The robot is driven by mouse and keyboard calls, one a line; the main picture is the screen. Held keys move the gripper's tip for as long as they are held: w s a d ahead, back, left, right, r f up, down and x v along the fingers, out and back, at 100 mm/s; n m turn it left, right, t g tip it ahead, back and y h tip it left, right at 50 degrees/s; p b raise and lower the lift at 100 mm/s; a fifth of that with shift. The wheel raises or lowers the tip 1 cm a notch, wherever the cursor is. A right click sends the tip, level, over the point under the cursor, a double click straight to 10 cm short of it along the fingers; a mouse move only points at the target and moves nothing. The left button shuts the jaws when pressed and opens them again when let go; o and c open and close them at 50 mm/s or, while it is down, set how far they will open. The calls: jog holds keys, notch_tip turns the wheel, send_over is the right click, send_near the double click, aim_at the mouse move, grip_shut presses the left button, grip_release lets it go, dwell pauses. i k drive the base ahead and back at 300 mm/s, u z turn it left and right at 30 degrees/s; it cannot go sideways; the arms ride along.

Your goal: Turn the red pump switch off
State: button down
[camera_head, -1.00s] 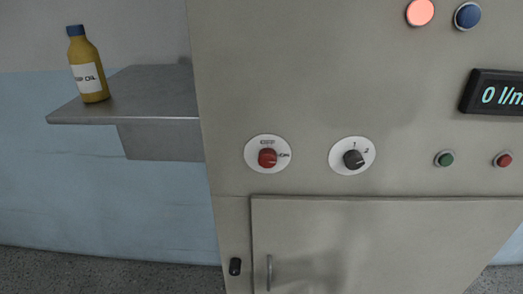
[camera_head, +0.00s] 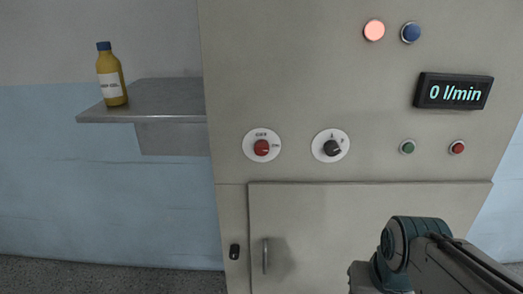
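The red pump switch (camera_head: 261,147) is a red rotary knob on a round white plate, on the front of a grey control cabinet (camera_head: 300,80). Small lettering is on the plate above and to the right of the knob; it is too small to read surely. I cannot tell the knob's exact setting. Part of my arm shows at the lower right, in front of the cabinet door and well below and right of the knob. My gripper's fingers cannot be made out.
A black knob (camera_head: 332,147) is right of the red one. Green (camera_head: 407,147) and red (camera_head: 457,148) buttons sit further right. A display (camera_head: 453,92) reads 0 l/min, below a lit lamp (camera_head: 374,30) and a blue button (camera_head: 411,33). A shelf (camera_head: 160,112) with a bottle (camera_head: 111,78) juts out left.

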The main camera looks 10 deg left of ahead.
aim_at(262, 147)
jog(key=u, duration=0.95)
jog(key=i, duration=0.4)
jog(key=z, duration=2.3)
jog(key=k, duration=1.2)
jog(key=u, duration=2.05)
jog(key=i, duration=0.5)
